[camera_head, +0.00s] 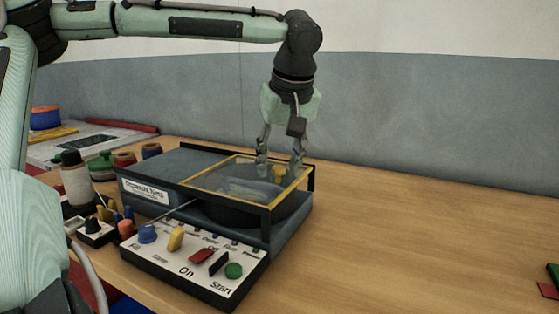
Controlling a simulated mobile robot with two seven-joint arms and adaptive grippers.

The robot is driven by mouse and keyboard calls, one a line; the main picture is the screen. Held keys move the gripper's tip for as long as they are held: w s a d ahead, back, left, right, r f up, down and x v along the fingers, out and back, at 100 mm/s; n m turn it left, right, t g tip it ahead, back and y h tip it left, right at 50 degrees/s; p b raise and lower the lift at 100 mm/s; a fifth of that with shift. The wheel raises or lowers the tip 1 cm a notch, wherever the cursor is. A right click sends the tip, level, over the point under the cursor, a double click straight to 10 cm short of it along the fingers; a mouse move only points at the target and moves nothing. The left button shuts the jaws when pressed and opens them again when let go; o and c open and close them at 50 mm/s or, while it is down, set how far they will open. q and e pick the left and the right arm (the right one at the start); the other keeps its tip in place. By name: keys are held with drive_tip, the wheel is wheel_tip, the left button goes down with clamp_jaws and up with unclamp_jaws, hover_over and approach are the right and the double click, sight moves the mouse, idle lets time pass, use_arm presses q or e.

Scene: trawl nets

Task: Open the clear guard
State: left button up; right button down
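The clear guard (230,182) is a see-through panel with a yellow edge. It lies about flat over the dark round well of a grey-blue machine (175,168), so it looks closed. My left gripper (280,174) points straight down at the guard's right part, its two fingers apart. A small yellow piece (278,173) shows between the fingertips. I cannot tell whether the fingers touch it or the guard. My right gripper is out of view.
The machine's front panel (195,258) carries coloured knobs and switches, with "On" and "Start" labels. A white bottle (76,182) and several small jars stand to the left. The wooden table (420,235) is mostly clear on the right. A grey wall stands behind.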

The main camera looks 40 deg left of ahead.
use_arm(q)
clamp_jaws()
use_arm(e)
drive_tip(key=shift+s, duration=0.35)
